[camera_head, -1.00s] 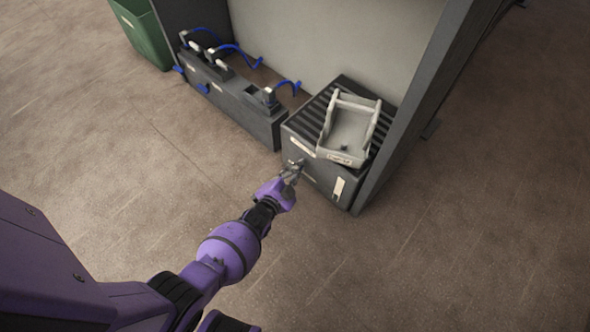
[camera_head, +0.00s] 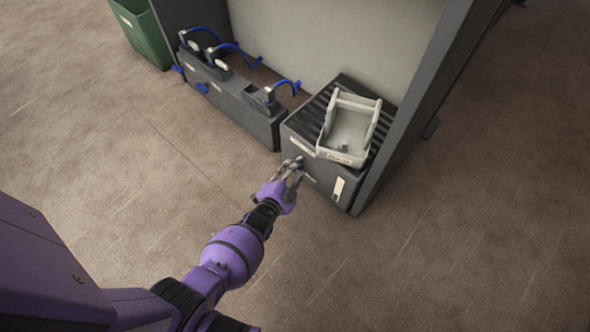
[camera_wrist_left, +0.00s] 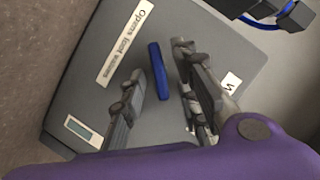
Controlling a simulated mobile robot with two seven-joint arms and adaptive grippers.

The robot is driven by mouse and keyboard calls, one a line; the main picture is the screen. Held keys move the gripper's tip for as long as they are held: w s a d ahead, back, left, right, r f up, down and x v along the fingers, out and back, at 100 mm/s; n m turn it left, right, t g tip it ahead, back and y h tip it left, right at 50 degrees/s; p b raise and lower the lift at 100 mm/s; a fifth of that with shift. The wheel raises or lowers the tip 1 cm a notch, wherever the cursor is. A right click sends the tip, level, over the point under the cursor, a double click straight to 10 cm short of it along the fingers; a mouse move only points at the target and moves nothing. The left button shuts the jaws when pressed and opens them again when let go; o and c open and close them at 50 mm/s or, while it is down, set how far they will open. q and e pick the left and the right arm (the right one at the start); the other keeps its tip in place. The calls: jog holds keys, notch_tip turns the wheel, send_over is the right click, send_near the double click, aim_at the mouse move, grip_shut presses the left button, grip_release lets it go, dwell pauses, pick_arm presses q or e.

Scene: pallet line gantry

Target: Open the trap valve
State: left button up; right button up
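A dark grey box (camera_head: 318,178) stands at the right end of the line. In the left wrist view, its face (camera_wrist_left: 85,90) carries a blue lever (camera_wrist_left: 158,70) beside a white label strip (camera_wrist_left: 125,40) with small print that I cannot read surely. I cannot tell whether this lever is the trap valve. My left gripper (camera_head: 293,163) is at the box's front; in the wrist view its fingers (camera_wrist_left: 158,62) are spread, one on each side of the lever, with gaps showing. It hides the lever in the head view. My right gripper is not in view.
A pale tray (camera_head: 347,130) with a small bluish thing (camera_head: 344,149) in it sits on the box's ribbed top. A low dark unit (camera_head: 240,108) with blue hoses and tabs stands left. A green bin (camera_head: 142,35) is at the upper left. The floor in front is clear.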

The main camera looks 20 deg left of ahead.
pick_arm(q)
jog(key=v, duration=1.2)
dwell(0.4)
